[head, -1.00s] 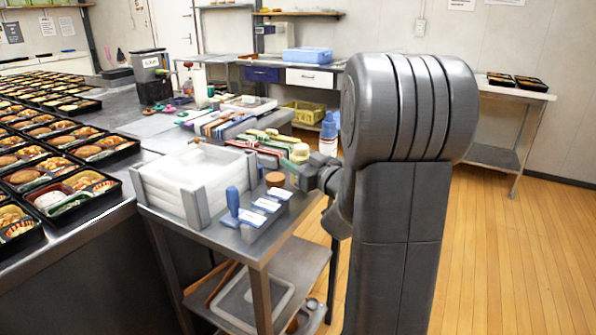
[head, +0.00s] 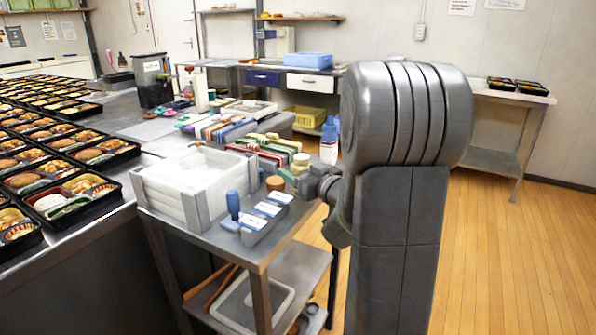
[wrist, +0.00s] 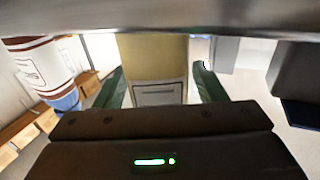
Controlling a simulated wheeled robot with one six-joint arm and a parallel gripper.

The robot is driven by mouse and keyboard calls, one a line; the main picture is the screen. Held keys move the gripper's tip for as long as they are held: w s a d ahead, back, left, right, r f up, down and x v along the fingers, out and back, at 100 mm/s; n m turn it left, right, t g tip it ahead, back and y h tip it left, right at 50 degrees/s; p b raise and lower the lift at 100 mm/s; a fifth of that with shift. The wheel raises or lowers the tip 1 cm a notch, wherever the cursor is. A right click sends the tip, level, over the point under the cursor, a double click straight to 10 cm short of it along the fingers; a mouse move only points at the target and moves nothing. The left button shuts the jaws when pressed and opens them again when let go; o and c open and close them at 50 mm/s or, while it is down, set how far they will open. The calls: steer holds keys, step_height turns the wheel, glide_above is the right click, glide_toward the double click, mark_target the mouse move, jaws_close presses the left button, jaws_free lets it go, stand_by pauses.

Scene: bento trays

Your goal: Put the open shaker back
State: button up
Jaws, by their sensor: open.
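A shaker with a pale yellow top (head: 301,160) stands at the right end of the cart top. In the wrist view a tan, labelled body (wrist: 153,60), which looks like this shaker, is between the green fingers. My gripper (head: 295,178) is open at the cart's right edge, its fingers on either side of the shaker; it also shows in the wrist view (wrist: 158,82). Gaps show beside the fingers. The shaker's top is cut off in the wrist view, so I cannot tell whether it is open.
A blue-and-white bottle (head: 329,143) stands close behind my gripper. A round brown lid-like piece (head: 275,183), small labelled boxes (head: 267,209), a blue-handled stamp (head: 233,205) and a white bin (head: 160,195) crowd the cart. Filled bento trays (head: 75,190) cover the left counter.

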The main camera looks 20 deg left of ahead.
steer(key=p+v, duration=0.1)
steer(key=v, duration=1)
steer(key=shift+s+d, duration=0.25)
steer(key=shift+d, duration=0.1)
